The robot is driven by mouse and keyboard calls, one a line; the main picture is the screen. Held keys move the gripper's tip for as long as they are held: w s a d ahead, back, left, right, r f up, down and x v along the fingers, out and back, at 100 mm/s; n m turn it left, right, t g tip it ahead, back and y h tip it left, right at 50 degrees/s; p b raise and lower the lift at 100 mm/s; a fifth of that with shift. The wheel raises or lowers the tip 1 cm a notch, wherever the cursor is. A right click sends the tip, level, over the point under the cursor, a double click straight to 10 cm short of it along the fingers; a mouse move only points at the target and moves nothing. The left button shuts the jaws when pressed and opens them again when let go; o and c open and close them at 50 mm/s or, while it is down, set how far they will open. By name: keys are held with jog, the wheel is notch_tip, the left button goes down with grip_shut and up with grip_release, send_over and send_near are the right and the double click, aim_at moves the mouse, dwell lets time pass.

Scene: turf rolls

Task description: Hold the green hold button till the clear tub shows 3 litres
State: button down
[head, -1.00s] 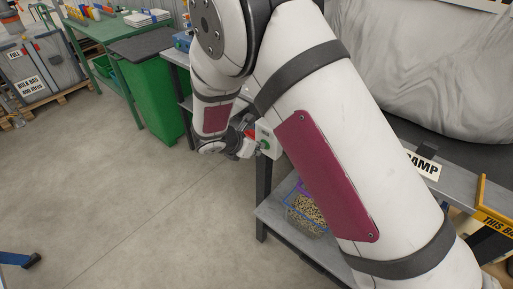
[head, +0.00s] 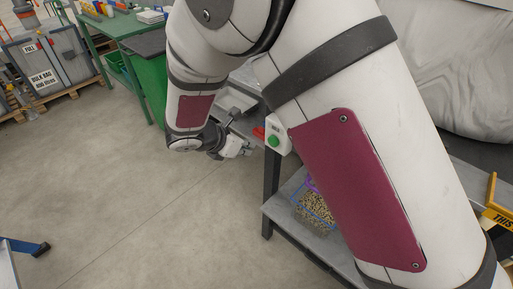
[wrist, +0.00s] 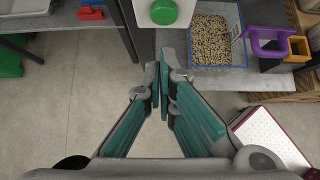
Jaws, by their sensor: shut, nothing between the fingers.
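The round green hold button (head: 274,141) sits on a white box on the bench's front leg. It also shows at the top of the wrist view (wrist: 164,12). My gripper (wrist: 163,77) is shut and empty, its teal fingers together just below the button in that view. In the head view my gripper (head: 247,150) is left of the button with a gap between them. The clear tub (wrist: 220,68), with blue edges, stands on the lower shelf and holds speckled tan grains. It is partly seen in the head view (head: 318,229); I cannot read its marks.
A purple-handled thing (wrist: 268,50) and a yellow one (wrist: 299,46) are right of the tub. A red object (wrist: 90,14) lies on the grey surface at upper left. A white perforated panel (wrist: 270,140) is at lower right. Open concrete floor (head: 120,190) lies to the left.

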jog(key=shift+v, duration=1.5)
